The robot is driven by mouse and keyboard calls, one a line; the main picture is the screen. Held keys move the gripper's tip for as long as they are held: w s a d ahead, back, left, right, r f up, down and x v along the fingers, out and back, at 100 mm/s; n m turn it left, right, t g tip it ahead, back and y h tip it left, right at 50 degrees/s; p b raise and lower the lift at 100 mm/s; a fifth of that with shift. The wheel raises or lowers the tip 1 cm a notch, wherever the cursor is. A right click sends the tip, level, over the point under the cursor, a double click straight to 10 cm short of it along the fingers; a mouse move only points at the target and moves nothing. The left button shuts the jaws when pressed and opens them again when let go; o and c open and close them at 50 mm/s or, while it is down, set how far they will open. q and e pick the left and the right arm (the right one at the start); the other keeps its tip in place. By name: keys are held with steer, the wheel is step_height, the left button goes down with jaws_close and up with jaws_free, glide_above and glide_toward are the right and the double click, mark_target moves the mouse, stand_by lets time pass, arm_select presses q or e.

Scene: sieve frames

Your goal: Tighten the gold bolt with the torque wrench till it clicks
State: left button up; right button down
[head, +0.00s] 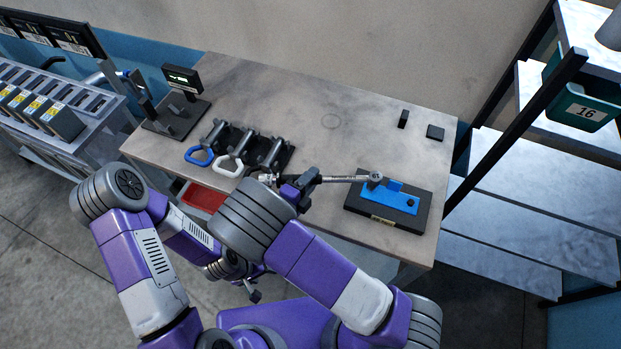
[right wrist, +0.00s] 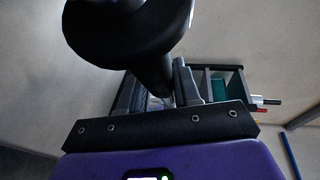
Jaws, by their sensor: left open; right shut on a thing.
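My right gripper (head: 300,188) is shut on the torque wrench (head: 340,179), whose silver shaft reaches to the right over the table. The wrench head lies over the left back part of a blue block (head: 400,199) on a black base (head: 426,215). The gold bolt is not visible; the wrench head may be covering it. A dark round bolt-like part shows at the block's right end. In the right wrist view the large dark handle of the wrench (right wrist: 130,35) fills the top, with its lower end between the fingers. My left gripper (head: 252,292) is open, low before the table's front edge.
A display stand (head: 182,79) is at the back left. Shelving (head: 525,195) stands right; a red tray (head: 203,198) sits below.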

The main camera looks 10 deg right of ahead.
steer(key=shift+f+b, duration=0.4)
steer(key=shift+f, duration=0.4)
stand_by(0.4)
steer(key=c, duration=1.5)
jaws_free()
steer(key=shift+c, duration=0.2)
jaws_close()
